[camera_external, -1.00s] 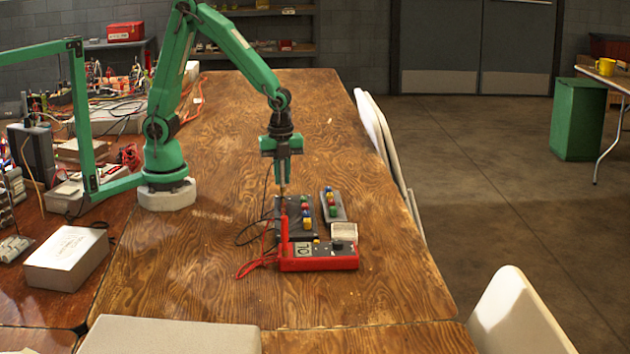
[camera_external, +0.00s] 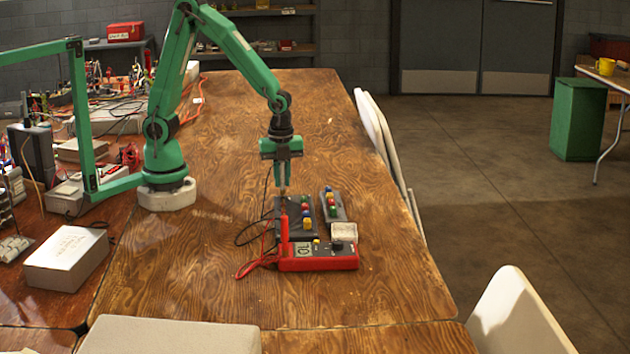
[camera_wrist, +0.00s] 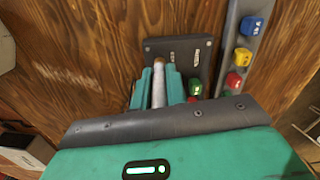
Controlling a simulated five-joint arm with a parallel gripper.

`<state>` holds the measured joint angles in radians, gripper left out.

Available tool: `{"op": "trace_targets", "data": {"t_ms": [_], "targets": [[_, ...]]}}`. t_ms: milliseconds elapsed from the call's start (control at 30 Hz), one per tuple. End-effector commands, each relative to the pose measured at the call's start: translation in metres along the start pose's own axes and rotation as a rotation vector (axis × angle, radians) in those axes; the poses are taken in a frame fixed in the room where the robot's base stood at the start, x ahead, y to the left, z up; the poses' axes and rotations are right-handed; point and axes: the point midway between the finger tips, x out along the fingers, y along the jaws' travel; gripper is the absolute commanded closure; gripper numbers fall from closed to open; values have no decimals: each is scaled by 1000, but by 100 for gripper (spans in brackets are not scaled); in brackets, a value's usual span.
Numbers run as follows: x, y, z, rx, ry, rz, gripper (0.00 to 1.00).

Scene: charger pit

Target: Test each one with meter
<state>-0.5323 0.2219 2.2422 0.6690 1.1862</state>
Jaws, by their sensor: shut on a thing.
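My gripper (camera_external: 282,182) points down over the dark panel (camera_external: 290,232). In the wrist view its green fingers (camera_wrist: 158,85) are shut on a slim grey cylinder (camera_wrist: 158,88) with a brownish tip. The dark panel also shows there (camera_wrist: 207,62), with coloured blocks along its right side. The red meter (camera_external: 335,264) lies just in front of the panel, and its display is small and hard to read. A red probe (camera_external: 284,232) stands upright near the panel's left side. Whether the cylinder touches the panel is unclear.
A grey strip (camera_wrist: 229,35) with several coloured blocks lies right of the panel; it also shows in the external view (camera_external: 340,212). A small pale box (camera_external: 343,231) is behind the meter. Black and red leads (camera_external: 255,264) curl left. The wooden table (camera_external: 390,285) is clear at right.

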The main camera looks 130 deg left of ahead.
Motion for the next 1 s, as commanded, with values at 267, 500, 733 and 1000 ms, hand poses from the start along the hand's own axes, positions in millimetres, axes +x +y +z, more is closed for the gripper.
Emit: {"op": "trace_targets", "data": {"t_ms": [267,500,733,1000], "targets": [[0,0,0,0,0,0,100],[2,0,0,0,0,0,100],[4,0,0,0,0,0,100],[6,0,0,0,0,0,100]]}}
